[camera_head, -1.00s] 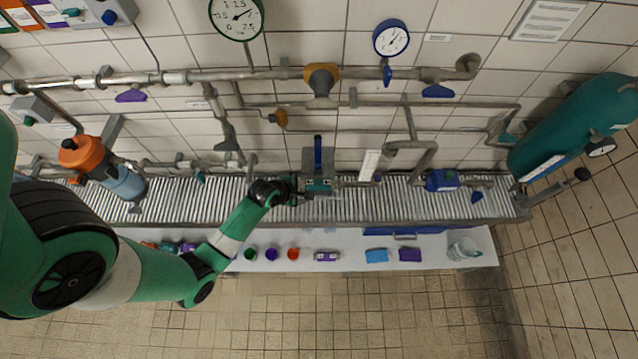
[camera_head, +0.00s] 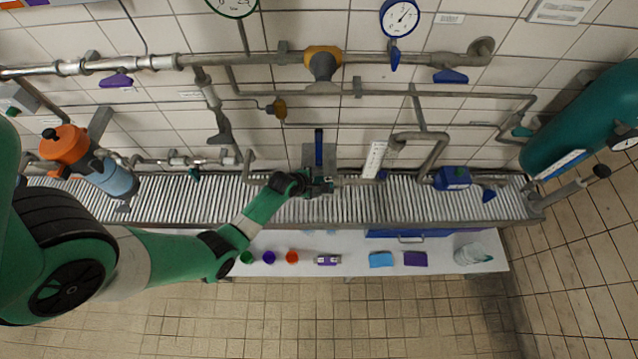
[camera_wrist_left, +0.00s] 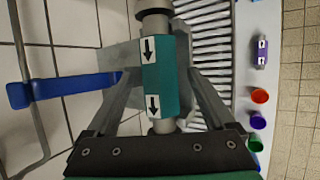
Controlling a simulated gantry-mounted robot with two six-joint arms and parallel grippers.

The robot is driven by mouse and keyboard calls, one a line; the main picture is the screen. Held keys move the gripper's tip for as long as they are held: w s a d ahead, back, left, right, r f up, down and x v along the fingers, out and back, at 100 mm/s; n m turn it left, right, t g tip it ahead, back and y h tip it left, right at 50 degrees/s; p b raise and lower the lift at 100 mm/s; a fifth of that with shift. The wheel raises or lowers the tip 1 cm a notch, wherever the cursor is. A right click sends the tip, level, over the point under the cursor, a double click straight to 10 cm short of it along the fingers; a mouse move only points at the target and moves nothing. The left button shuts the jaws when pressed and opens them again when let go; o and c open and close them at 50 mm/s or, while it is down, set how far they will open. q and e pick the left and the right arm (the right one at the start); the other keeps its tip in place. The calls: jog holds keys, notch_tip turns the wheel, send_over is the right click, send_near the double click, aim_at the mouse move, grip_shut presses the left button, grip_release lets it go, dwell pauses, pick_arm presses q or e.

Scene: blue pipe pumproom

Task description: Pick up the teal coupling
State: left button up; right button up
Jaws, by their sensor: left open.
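The teal coupling (camera_wrist_left: 168,80) is a block with white labels and black arrows, and it sits in line with a grey pipe in the left wrist view. In the head view it is mostly hidden behind my left gripper (camera_head: 322,186). My left gripper is open, with one finger on each side of the coupling in the left wrist view (camera_wrist_left: 163,85). I cannot tell whether the fingers touch it. My right gripper is out of view.
A blue lever handle (camera_head: 318,148) stands just behind the gripper. A grated shelf (camera_head: 400,200) runs along the wall under the pipes. A white bench (camera_head: 350,250) in front holds coloured cups (camera_head: 268,257), a purple coupling (camera_head: 328,260), blue and purple sponges (camera_head: 381,260) and a clear container (camera_head: 473,255).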

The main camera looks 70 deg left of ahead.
pick_arm(q)
jog(key=shift+w+a+f, duration=0.1)
jog(key=shift+f, duration=0.1)
grip_shut()
dwell(0.3)
jog(key=shift+r, duration=0.1)
